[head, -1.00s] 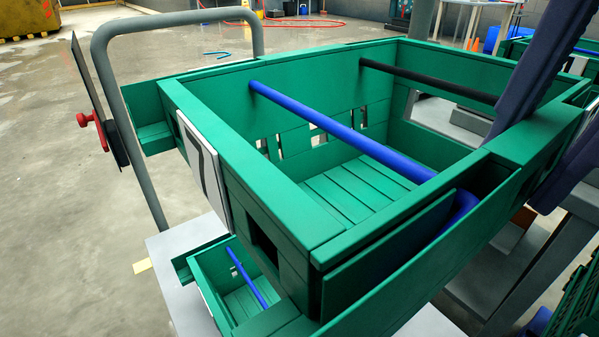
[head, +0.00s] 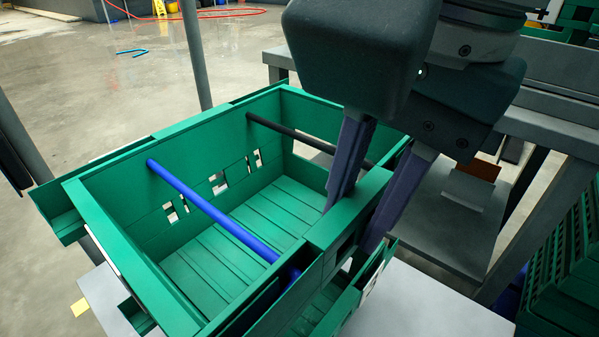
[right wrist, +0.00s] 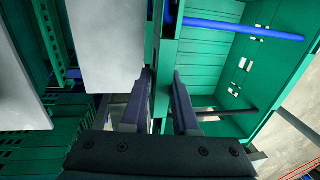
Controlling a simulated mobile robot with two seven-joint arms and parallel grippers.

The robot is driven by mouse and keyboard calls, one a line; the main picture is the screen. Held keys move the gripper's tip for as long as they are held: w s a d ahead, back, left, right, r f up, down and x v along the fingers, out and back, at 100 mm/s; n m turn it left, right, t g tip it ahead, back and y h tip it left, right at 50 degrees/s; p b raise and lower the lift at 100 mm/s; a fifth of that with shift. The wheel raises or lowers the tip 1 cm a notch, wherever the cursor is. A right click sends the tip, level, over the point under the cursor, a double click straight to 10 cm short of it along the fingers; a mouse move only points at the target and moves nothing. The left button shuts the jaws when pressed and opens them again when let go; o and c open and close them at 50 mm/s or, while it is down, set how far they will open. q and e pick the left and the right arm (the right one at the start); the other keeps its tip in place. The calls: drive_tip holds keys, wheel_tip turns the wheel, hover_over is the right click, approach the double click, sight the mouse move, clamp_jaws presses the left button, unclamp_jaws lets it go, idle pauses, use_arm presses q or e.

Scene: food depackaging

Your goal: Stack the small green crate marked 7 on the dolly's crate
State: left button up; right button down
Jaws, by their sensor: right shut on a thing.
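The green crate (head: 225,236) with a blue bar and a black bar fills the middle of the head view, open side up. Its number plate showed a 7 earlier; now it is nearly edge-on. My right gripper (head: 348,222) is shut on the crate's right wall, one finger inside and one outside. In the right wrist view the wall of the crate (right wrist: 225,72) lies between the fingers (right wrist: 164,82). Another green crate (head: 368,284) shows partly below, largely hidden by the held one. I cannot tell whether the two touch. My left gripper is not in view.
A pale grey platform (head: 432,308) extends under the lower crate, and a grey tubular handle (head: 195,55) rises behind. A grey bench frame (head: 545,125) stands close at the right, with more green crates (head: 560,240) beside it. The floor at the back left is open.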

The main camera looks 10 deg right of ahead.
drive_tip(key=shift+a+f+b, duration=0.1)
drive_tip(key=shift+f+b, duration=0.5)
drive_tip(key=shift+f, duration=2.55)
drive_tip(key=shift+w, duration=0.1)
drive_tip(key=shift+f+b, duration=0.2)
drive_tip(key=shift+b, duration=0.1)
drive_tip(key=c, duration=0.7)
unclamp_jaws()
